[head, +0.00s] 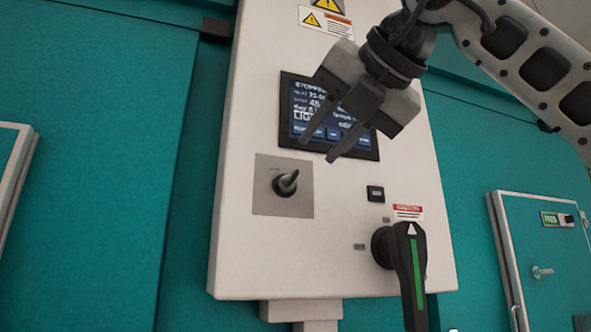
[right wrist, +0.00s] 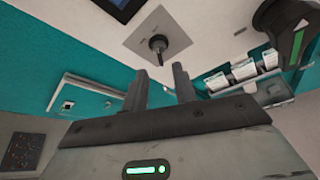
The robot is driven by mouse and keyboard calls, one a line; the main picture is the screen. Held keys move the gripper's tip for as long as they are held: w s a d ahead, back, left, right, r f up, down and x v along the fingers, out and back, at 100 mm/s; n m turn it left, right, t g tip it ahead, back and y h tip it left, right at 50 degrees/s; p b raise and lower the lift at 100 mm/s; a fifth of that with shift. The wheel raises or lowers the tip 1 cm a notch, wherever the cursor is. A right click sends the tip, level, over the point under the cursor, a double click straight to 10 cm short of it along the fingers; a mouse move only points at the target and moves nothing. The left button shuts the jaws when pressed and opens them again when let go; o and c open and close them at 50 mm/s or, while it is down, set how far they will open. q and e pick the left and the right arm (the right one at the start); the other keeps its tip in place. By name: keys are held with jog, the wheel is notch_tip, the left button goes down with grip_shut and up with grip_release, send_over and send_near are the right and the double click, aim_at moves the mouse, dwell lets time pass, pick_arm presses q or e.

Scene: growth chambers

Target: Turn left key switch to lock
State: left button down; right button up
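The left key switch (head: 285,183) is a dark knob on a square grey plate (head: 265,203) on the white control panel. Its handle tilts up to the right in the head view. In the right wrist view the key switch (right wrist: 158,44) lies beyond my fingertips, near the top. My right gripper (head: 318,148) hangs in front of the display, up and right of the key switch and apart from it. Its two fingers (right wrist: 161,78) are spread with nothing between them. The plate's small labels are too blurred to read. My left gripper is not in view.
A display (head: 295,105) sits above the switch, partly covered by my gripper. A large black rotary handle with a green stripe (head: 418,270) sticks out at the lower right, below a small black module (head: 375,193). Teal walls flank the panel. A teal door (head: 545,260) stands at right.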

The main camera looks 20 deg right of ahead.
aim_at(296, 170)
jog(key=p+x, duration=0.1)
jog(key=x, duration=0.7)
jog(key=shift+c, duration=0.3)
grip_shut()
